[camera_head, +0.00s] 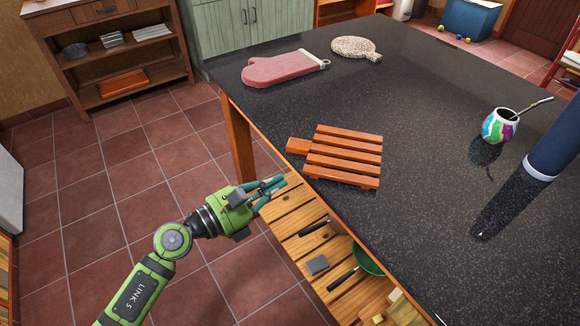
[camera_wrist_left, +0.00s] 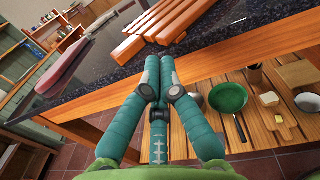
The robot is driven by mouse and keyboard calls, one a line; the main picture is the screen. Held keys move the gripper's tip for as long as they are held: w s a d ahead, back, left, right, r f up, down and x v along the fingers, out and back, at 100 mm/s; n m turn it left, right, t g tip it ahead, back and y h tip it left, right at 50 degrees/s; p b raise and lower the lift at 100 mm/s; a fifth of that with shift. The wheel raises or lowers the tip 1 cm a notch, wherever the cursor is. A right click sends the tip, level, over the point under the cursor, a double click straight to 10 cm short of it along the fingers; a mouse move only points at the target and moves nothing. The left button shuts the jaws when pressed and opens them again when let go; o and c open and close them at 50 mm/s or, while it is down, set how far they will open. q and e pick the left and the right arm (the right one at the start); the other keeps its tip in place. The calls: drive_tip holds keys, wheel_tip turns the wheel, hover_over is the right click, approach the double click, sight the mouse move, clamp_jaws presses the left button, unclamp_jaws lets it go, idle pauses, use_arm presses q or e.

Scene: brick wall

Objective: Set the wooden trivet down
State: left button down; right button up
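The wooden trivet (camera_head: 344,156) is a slatted orange-brown piece with a short handle. It lies flat on the dark speckled countertop near the left edge, its handle pointing left towards that edge. It also shows at the top of the left wrist view (camera_wrist_left: 165,22). My left gripper (camera_head: 281,184) is beside the table's edge, just left of and below the trivet, apart from it. In the left wrist view its teal fingers (camera_wrist_left: 159,62) are close together with nothing seen between them. My right gripper is in neither view.
A pink oven mitt (camera_head: 280,68) and a round woven pad (camera_head: 355,48) lie at the far side of the countertop (camera_head: 420,120). A colourful cup with a metal straw (camera_head: 499,126) and a dark blue cylinder (camera_head: 556,142) stand right. A slatted lower shelf (camera_head: 283,208) holds a green pan (camera_head: 368,259).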

sight(304, 168)
use_arm(q)
drive_tip(key=shift+p+x, duration=0.4)
drive_tip(key=shift+x, duration=1.75)
drive_tip(key=x, duration=0.4)
drive_tip(key=shift+a, duration=0.1)
